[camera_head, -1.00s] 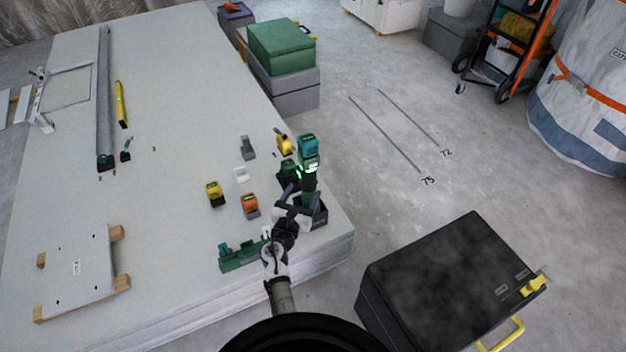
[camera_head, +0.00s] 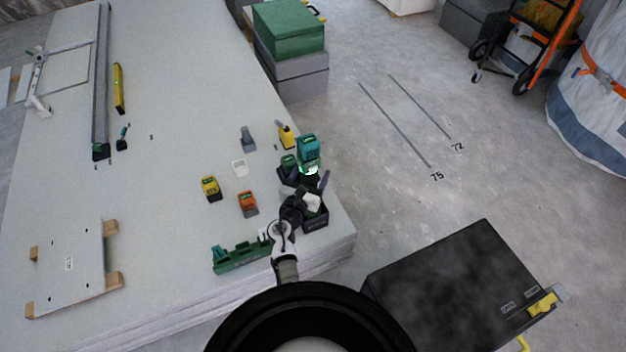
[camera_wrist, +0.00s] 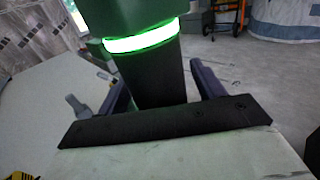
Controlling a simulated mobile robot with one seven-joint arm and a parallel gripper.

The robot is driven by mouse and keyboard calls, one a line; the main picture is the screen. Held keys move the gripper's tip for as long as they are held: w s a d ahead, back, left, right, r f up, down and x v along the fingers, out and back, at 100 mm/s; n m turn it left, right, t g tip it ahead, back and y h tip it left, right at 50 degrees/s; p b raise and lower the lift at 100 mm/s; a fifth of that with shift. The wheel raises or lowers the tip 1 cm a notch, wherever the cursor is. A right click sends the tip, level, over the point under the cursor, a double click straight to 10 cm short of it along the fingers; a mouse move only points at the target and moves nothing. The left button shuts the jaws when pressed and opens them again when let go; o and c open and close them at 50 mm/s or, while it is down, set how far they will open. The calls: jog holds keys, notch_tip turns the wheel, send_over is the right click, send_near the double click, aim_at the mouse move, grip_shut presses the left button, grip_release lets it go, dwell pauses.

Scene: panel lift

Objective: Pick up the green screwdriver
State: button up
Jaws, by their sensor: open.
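The green screwdriver (camera_head: 308,149) stands upright near the right edge of the board stack, with a teal-green top and a lit green ring. In the wrist view its dark lower body (camera_wrist: 155,75) rises between my two fingers, with the glowing ring above it. My gripper (camera_head: 306,184) is open, with one finger on each side of the screwdriver. I see a gap beside the right finger; contact on the left is hard to judge. The screwdriver's lower end is hidden behind my gripper in the head view.
A black box-like holder (camera_head: 317,217) sits just below my gripper. A smaller green-topped tool (camera_head: 288,161), a yellow tool (camera_head: 286,137) and an orange tool (camera_head: 247,203) stand close by. A green rack (camera_head: 240,257) lies at the front edge. A dark case (camera_head: 455,285) stands right.

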jog(key=shift+w+d, duration=0.1)
jog(key=shift+w, duration=0.1)
jog(key=shift+s, duration=0.1)
jog(key=shift+c, duration=0.9)
grip_shut()
jog(key=shift+r+p, duration=1.75)
jog(key=shift+r, duration=3.45)
